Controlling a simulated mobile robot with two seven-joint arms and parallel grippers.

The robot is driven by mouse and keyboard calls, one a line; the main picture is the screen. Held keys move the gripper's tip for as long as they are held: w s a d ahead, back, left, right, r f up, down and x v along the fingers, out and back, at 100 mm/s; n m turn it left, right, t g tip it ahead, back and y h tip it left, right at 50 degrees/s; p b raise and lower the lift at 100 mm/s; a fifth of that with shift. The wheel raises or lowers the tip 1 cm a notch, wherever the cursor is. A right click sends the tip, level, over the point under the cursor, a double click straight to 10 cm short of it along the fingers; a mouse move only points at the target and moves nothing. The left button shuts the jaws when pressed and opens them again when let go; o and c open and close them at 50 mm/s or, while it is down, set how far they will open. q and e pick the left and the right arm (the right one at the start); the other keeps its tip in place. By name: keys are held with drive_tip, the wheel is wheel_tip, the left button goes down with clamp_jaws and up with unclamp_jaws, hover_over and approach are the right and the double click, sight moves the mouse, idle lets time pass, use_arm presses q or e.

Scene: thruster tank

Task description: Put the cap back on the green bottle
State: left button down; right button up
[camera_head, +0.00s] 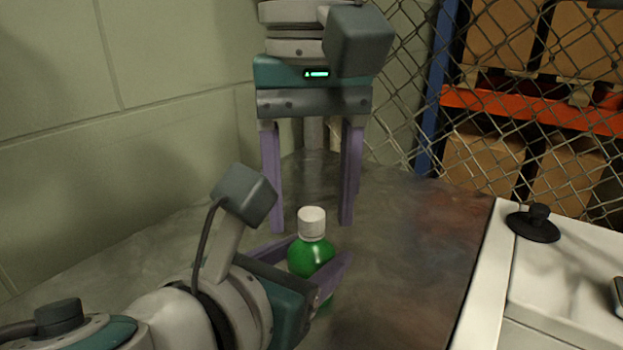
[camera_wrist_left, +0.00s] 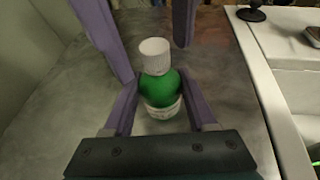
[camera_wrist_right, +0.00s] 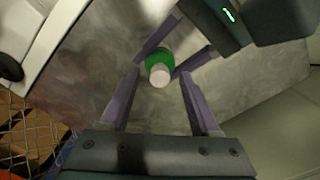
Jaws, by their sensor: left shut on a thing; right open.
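The green bottle (camera_head: 311,256) stands upright on the grey table, with the white cap (camera_head: 312,221) sitting on its top. The bottle also shows in the left wrist view (camera_wrist_left: 160,92), with the cap (camera_wrist_left: 154,56) slightly tilted there. My left gripper (camera_head: 325,268) is shut on the bottle's body, one finger on each side. My right gripper (camera_head: 310,226) is open and points down above and behind the bottle. Its fingers are wide apart and hold nothing. In the right wrist view the cap (camera_wrist_right: 160,75) lies beyond the fingertips, between them. Whether the cap is fully seated cannot be told.
The grey table (camera_head: 400,270) is bare around the bottle. A white unit (camera_head: 560,290) with a black knob-like piece (camera_head: 534,222) stands at the right. A wall (camera_head: 130,110) is at the left; a wire fence (camera_head: 410,90) and shelves with boxes are behind.

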drive_tip(key=shift+r, duration=0.1)
wheel_tip(320, 180, up, 12)
idle(0.5)
use_arm(q)
drive_tip(key=shift+c, duration=0.6)
unclamp_jaws()
drive_tip(key=shift+s, duration=0.1)
drive_tip(key=shift+s+a+r, duration=0.2)
drive_tip(key=shift+s, duration=0.05)
drive_tip(key=p+v, duration=0.2)
drive_tip(key=v, duration=0.7)
drive_tip(key=shift+p, duration=0.3)
use_arm(e)
wheel_tip(320, 180, up, 2)
drive_tip(key=shift+r, duration=0.15)
